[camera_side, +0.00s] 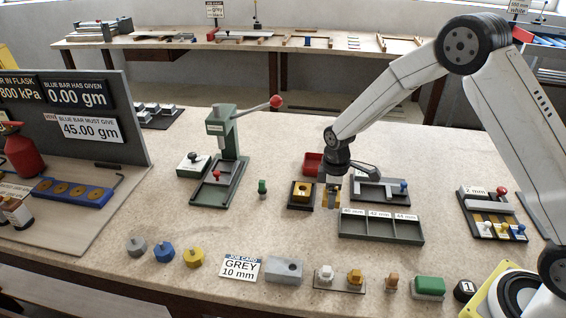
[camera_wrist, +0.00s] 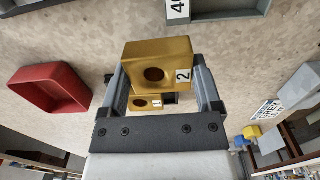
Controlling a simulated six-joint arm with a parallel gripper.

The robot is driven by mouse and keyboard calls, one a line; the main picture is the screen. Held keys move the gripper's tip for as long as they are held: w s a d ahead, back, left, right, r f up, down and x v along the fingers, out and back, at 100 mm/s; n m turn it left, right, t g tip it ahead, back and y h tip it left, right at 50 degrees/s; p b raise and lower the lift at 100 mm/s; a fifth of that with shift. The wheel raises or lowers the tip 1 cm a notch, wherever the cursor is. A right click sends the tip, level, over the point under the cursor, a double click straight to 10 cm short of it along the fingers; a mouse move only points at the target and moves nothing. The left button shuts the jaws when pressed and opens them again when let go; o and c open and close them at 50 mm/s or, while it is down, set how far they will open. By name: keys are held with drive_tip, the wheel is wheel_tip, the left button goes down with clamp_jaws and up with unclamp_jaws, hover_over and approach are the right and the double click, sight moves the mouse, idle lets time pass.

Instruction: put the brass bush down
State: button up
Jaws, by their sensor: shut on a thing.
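My gripper (camera_side: 332,192) is shut on a brass bush (camera_side: 331,198), a block with a round hole, held near the left end of the three-compartment grey tray. In the wrist view my gripper (camera_wrist: 162,85) has a finger on either side of the bush (camera_wrist: 158,55), whose label reads 2. A second brass block (camera_side: 301,190), with a hole, sits in a dark square base (camera_side: 301,206) just left of my gripper. In the wrist view a brass piece with a hole (camera_wrist: 142,102) shows partly hidden below the held bush. I cannot tell whether the held bush touches the table.
The grey tray (camera_side: 381,239) has labels 40, 42 and 44 mm. A red tray (camera_side: 312,161) lies behind my gripper, and a grey fixture (camera_side: 378,195) stands right of it. A green lever press (camera_side: 224,165) stands left. Several small blocks line the front edge.

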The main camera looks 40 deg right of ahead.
drive_tip(key=shift+f, duration=1.4)
drive_tip(key=shift+f, duration=0.1)
drive_tip(key=o, duration=1.2)
wheel_tip(320, 180, up, 12)
drive_tip(key=shift+r, duration=0.15)
drive_tip(key=shift+s, duration=0.1)
